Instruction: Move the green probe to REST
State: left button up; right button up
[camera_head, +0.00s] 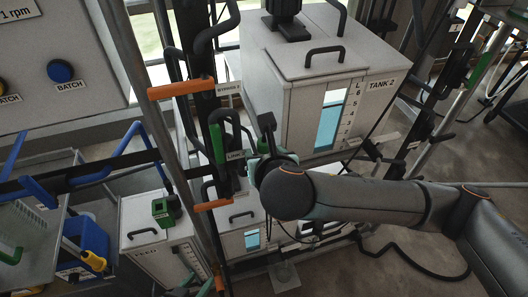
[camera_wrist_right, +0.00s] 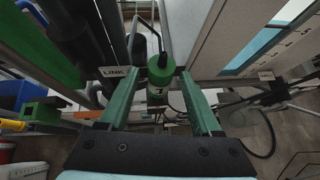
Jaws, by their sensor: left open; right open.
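In the right wrist view a green-topped probe (camera_wrist_right: 160,70) with a pale body marked 1 stands between the two green fingers of my right gripper (camera_wrist_right: 159,80). A black cable loops from its top. The fingers are apart, with a visible gap on each side of the probe. In the head view my right gripper (camera_head: 252,167) is beside the LINK label, in front of the white tank, partly hidden by my own wrist; the probe is not clearly visible there. No place marked REST is readable.
TANK 2 (camera_head: 370,118) stands just behind my right wrist. A green holder (camera_head: 164,209) sits on a low white box. A blue bin (camera_head: 80,271) is at lower left.

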jog(key=shift+w+f, duration=0.25)
jog(key=shift+w, duration=0.1)
jog(key=shift+r+p, duration=0.1)
jog(key=shift+p, duration=0.4)
grip_shut()
dwell(0.5)
jog(key=shift+a, duration=0.1)
dwell(0.8)
